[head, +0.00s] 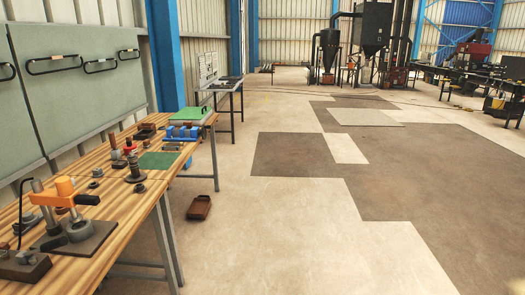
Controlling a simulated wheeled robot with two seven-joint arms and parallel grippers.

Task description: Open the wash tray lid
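A green flat-topped box (189,114) sits near the far end of the wooden workbench. It looks most like the wash tray with its lid down, but it is small and I cannot be sure. A blue item (181,132) stands just in front of it. A flat green mat or plate (159,160) lies nearer on the bench. Neither of my grippers shows in the head view.
The wooden bench (117,208) runs along the left. An orange press-like tool (66,197) with a black grip stands on its near end, with several small dark parts beyond. Green cabinets (75,70) rise behind. A brown tray (199,207) lies on the floor. The floor to the right is open.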

